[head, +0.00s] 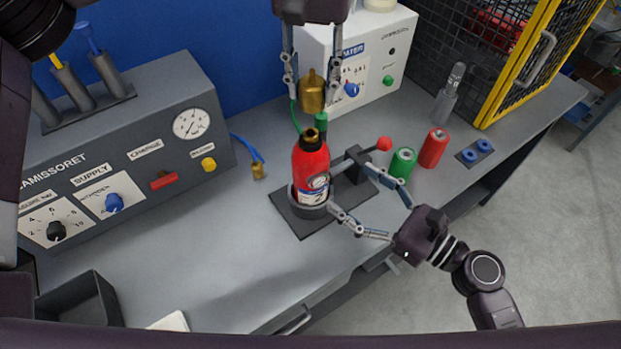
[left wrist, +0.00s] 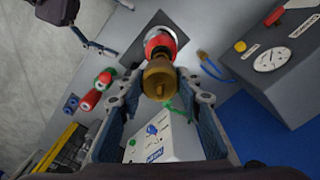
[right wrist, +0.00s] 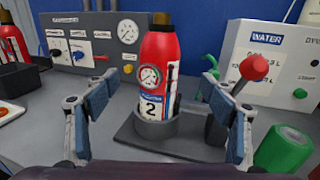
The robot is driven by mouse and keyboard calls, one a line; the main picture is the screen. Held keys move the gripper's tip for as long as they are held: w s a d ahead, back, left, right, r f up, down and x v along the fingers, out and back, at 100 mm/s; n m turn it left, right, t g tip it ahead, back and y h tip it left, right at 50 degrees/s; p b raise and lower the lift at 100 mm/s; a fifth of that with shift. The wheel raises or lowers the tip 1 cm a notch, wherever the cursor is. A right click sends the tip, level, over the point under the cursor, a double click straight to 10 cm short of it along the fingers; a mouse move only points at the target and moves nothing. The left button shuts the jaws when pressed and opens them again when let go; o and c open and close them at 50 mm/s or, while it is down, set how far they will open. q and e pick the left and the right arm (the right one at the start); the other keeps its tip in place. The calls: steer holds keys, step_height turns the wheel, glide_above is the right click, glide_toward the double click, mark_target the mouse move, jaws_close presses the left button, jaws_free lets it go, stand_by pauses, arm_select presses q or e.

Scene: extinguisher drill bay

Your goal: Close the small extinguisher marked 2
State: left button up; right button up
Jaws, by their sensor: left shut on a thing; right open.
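The red extinguisher marked 2 (head: 311,172) stands upright in a dark ring holder (head: 292,220) on the bench; its label and gauge show in the right wrist view (right wrist: 157,80). Its neck is brass with a dark opening. My left gripper (head: 312,92) is shut on a brass head (head: 311,97), held above the neck with a gap between them. The brass head also shows between the fingers in the left wrist view (left wrist: 158,78), overlapping the red bottle. My right gripper (head: 372,215) is open in front of the holder, fingers apart with the bottle beyond them.
A lever with a red knob (head: 384,144) is beside the holder. Green (head: 402,162) and red (head: 434,148) cylinders stand to the right. A grey control box (head: 130,150) is on the left, a white water box (head: 365,60) behind. A blue hose (head: 248,150) lies between.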

mark_target(311, 160)
arm_select(q)
steer(key=shift+w+a, duration=0.1)
steer(key=shift+a, duration=0.05)
arm_select(e)
steer(key=x, duration=1.1)
steer(key=shift+w+a, duration=0.25)
steer(key=shift+w, duration=0.05)
steer(key=c, duration=1.8)
arm_select(q)
steer(key=shift+f, duration=2.5)
steer(key=shift+f, duration=0.1)
steer(key=shift+f, duration=0.8)
steer(key=shift+f, duration=0.55)
